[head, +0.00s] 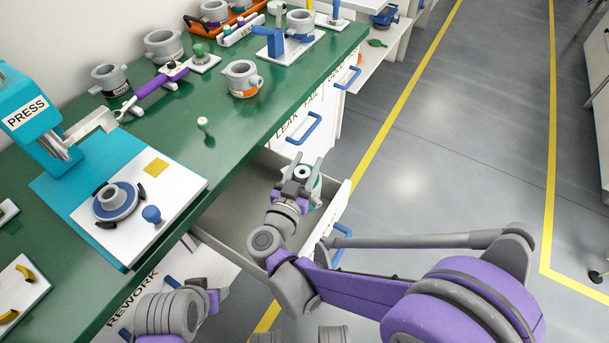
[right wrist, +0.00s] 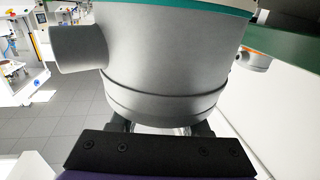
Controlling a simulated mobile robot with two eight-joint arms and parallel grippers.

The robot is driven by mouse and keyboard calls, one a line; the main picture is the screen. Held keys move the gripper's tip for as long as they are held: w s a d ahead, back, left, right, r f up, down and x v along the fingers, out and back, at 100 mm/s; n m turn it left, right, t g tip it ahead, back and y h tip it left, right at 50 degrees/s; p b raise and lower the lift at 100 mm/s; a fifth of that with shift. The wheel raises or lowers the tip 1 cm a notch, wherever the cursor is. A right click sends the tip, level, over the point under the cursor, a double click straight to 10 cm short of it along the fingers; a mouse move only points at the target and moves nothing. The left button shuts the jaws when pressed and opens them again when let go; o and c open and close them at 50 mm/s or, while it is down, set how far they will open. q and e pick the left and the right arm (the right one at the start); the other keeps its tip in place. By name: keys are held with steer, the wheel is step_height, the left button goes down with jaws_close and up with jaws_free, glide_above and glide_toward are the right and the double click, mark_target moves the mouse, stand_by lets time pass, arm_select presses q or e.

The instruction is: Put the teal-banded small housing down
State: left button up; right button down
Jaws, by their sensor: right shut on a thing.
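The teal-banded small housing (head: 315,183) is a grey-white round body, mostly hidden behind my right gripper (head: 297,172) in the head view. In the right wrist view the housing (right wrist: 170,65) fills the middle, with the teal band near its top and a side spout pointing left. My right gripper (right wrist: 165,130) is shut on it. In the head view it shows over the open drawer (head: 240,207), near the drawer's front wall; I cannot tell its height above the drawer floor. My left arm shows at the bottom, but its fingers do not.
The green bench (head: 225,125) carries a teal press (head: 30,115), an orange-banded housing (head: 242,78) and a small green-topped part (head: 205,125). A closed drawer with a blue handle (head: 305,128) is beyond the open one.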

steer(key=shift+f+b, duration=0.45)
steer(key=shift+f, duration=1.2)
steer(key=shift+f+b, duration=0.45)
steer(key=shift+f, duration=0.15)
steer(key=shift+c, duration=1.9)
jaws_free()
steer(key=shift+r, duration=0.1)
steer(key=shift+r+p, duration=0.35)
steer(key=v, duration=0.7)
steer(key=shift+s+r+p, duration=0.2)
steer(key=shift+s+p, duration=0.05)
steer(key=shift+p, duration=0.1)
